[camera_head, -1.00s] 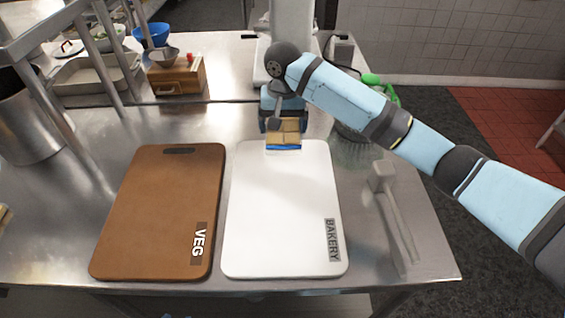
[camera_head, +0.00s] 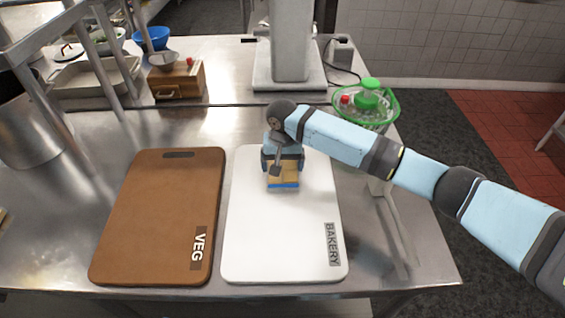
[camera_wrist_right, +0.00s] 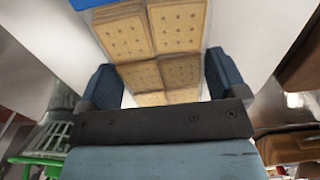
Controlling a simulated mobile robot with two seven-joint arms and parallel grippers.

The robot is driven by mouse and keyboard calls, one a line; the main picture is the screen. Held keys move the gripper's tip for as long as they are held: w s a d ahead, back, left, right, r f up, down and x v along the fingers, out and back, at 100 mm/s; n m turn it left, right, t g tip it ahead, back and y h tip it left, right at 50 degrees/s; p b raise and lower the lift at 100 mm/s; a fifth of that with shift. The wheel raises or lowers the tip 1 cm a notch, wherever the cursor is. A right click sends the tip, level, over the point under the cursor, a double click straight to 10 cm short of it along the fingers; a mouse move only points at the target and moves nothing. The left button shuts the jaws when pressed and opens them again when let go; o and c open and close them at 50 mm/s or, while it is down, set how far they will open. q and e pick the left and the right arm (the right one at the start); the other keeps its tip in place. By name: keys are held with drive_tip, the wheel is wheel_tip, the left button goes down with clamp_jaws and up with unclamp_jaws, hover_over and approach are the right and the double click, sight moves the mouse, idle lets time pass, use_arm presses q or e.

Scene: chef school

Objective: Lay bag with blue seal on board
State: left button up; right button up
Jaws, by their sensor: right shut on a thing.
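The bag with the blue seal (camera_head: 283,184) holds square tan crackers; its blue edge faces the front of the table. My right gripper (camera_head: 282,168) is shut on the bag, over the upper part of the white board (camera_head: 280,230) marked BAKERY. In the right wrist view the crackers in the bag (camera_wrist_right: 165,75) lie between the two dark fingers (camera_wrist_right: 160,85). I cannot tell whether the bag touches the board. The far end of the bag is hidden by my gripper in the head view. My left gripper is out of view.
A brown board (camera_head: 160,220) marked VEG lies left of the white one. A grey mallet-like tool (camera_head: 395,235) lies at the right, partly behind my arm. A green basket (camera_head: 366,104) stands behind my arm, and a wooden box (camera_head: 177,82) at the back left.

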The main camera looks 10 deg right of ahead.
drive_tip(key=o, duration=0.7)
drive_tip(key=shift+f, duration=0.1)
drive_tip(key=shift+c, duration=0.2)
wheel_tip(320, 180, up, 12)
